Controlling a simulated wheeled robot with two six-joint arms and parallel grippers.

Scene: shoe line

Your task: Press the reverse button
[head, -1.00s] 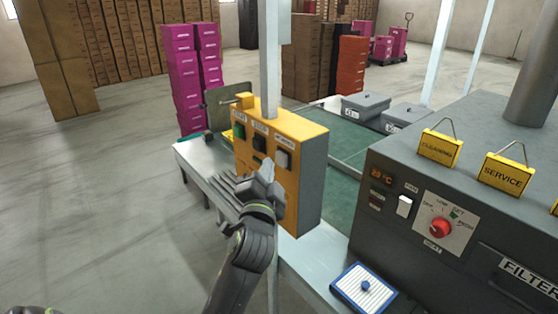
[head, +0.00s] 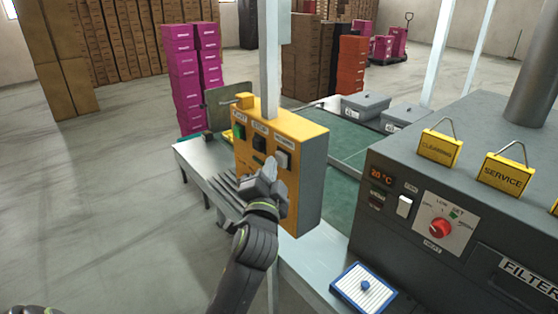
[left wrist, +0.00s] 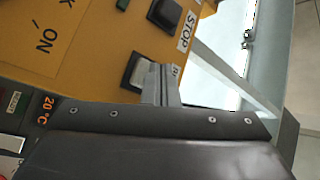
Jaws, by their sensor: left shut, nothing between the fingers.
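A yellow control box (head: 308,190) on a post carries a row of three buttons: a green one (head: 239,132) at left, a black stop button (head: 259,144) in the middle, and a pale grey reverse button (head: 282,159) at right. My left gripper (head: 270,168) is shut and empty, in front of the box just below and left of the reverse button. In the left wrist view its fingertips (left wrist: 165,82) overlap the edge of the pale button (left wrist: 136,70) and partly hide its label; I cannot tell whether they touch. The black button (left wrist: 165,14) lies beyond. My right gripper is not in view.
A grey machine (head: 380,225) with a red knob (head: 441,228) and a white switch (head: 404,206) stands at the right. A blue-framed filter tray (head: 350,277) lies on the ledge below. A green conveyor belt (head: 345,140) runs behind the box.

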